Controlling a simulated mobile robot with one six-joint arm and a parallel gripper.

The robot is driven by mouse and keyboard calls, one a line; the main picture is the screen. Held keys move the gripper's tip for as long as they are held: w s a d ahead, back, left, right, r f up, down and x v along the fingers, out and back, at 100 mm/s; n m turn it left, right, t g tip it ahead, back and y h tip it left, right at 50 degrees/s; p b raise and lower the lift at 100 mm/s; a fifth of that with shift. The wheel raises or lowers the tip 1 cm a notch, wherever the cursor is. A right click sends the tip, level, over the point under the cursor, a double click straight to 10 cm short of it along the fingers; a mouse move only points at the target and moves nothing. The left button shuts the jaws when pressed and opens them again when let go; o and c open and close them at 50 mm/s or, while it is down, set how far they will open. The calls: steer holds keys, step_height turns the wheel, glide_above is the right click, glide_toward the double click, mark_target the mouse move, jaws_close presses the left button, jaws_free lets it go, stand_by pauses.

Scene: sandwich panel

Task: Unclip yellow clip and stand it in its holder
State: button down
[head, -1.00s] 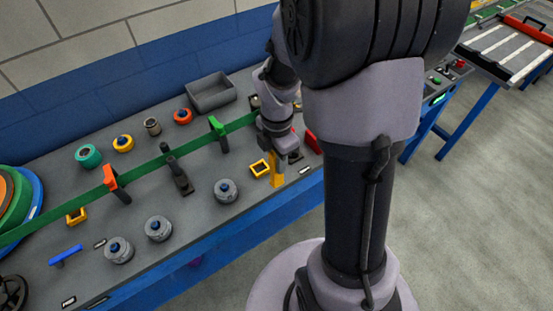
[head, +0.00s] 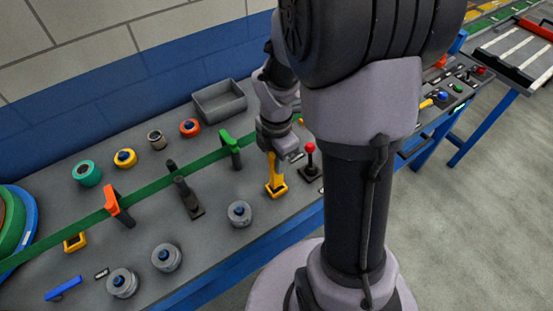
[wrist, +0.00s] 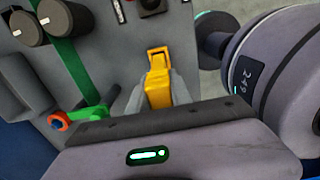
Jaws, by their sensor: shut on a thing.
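My gripper (head: 272,152) is shut on the yellow clip (head: 273,170) and holds it upright. The clip's lower end is at the yellow square holder (head: 278,191) on the bench; it looks inside the frame, but I cannot tell how deep. In the wrist view my fingers (wrist: 158,84) lie on both sides of the clip (wrist: 159,95), and the holder (wrist: 158,52) shows at its far end, partly hidden. The green strap (head: 148,187) carries a green clip (head: 231,148) and an orange clip (head: 115,205).
A joystick with a red knob (head: 310,160) stands close right of the holder. A round grey weight (head: 239,213) is to its left, near the front edge. A black clamp (head: 187,197) stands by the strap. A grey bin (head: 219,103) is at the back.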

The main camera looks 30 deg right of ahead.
steer(key=shift+w, duration=0.1)
steer(key=shift+f, duration=0.1)
stand_by(0.3)
steer(key=shift+f+b, duration=0.55)
steer(key=shift+f, duration=0.4)
steer(key=shift+f+b, duration=0.55)
steer(key=shift+f, duration=0.25)
steer(key=c, duration=1.1)
jaws_free()
steer(key=shift+r, duration=0.1)
